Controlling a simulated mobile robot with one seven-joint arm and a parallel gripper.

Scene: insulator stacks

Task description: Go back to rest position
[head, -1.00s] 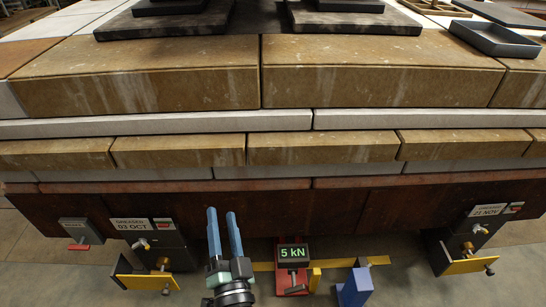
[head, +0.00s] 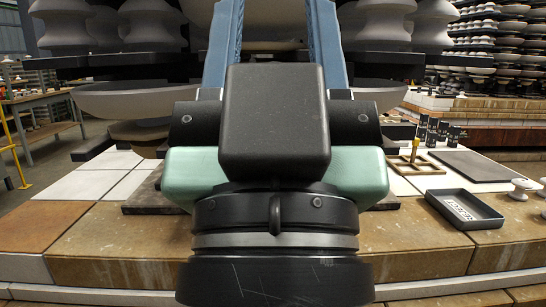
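My gripper (head: 275,30) fills the middle of the head view, raised and pointing up in front of the insulator stacks. Its two blue fingers stand wide apart, with grey insulator showing between them and nothing held. The fingertips run to or past the top edge of the view. The black and pale green gripper body hides the middle of the bench and part of the stacks behind it.
Grey insulator stacks (head: 155,28) stand behind on both sides. A tiled stone bench (head: 420,243) runs across the front. At right are a dark tray (head: 470,222), a wooden frame (head: 413,165), a dark flat plate (head: 472,166) and small white insulators (head: 522,188). A workbench (head: 45,107) stands far left.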

